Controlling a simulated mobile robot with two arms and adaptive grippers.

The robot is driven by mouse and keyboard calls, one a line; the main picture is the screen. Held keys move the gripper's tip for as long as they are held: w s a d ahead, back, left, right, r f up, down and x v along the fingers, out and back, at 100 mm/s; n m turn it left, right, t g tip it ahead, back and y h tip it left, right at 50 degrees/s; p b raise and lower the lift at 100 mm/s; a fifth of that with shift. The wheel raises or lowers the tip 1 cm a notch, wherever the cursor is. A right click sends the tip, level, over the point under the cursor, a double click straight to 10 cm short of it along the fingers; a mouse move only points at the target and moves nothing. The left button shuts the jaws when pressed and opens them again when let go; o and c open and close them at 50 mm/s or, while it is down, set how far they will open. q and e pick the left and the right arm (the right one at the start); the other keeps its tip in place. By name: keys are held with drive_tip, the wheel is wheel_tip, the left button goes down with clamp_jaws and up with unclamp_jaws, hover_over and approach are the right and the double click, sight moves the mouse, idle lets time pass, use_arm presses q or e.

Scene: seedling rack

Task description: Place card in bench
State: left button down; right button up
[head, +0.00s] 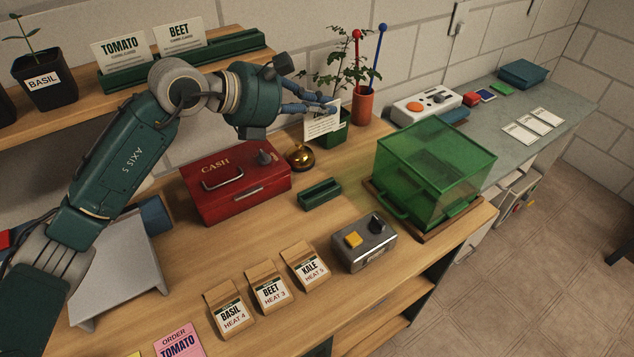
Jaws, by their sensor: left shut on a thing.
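A white printed card (320,123) is in the fingers of my left gripper (318,106), in front of a small plant in a green pot (341,134). The gripper is shut on the card's upper part, hiding some of its print; its name cannot be read. The card appears above the wooden bench (290,228). A small green slotted holder (319,193) sits empty on the bench, below and apart from the card. My right gripper is not in view.
A red cash box (236,185), gold bell (300,158), green clear-walled box (430,170) and metal switch box (364,246) stand on the bench. Several seed packets line its front. On the shelf, a long green rack (235,45) holds TOMATO and BEET cards.

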sight(308, 136)
use_arm(q)
drive_tip(key=f, duration=0.2)
drive_tip(key=f+p, duration=0.1)
drive_tip(key=f, duration=0.4)
drive_tip(key=shift+s+a+p, duration=0.35)
wheel_tip(308, 136, down, 11)
drive_tip(key=shift+w+d+r+p, duration=0.15)
drive_tip(key=shift+r+p, duration=0.05)
drive_tip(key=shift+p, duration=0.6)
drive_tip(key=shift+f, duration=0.45)
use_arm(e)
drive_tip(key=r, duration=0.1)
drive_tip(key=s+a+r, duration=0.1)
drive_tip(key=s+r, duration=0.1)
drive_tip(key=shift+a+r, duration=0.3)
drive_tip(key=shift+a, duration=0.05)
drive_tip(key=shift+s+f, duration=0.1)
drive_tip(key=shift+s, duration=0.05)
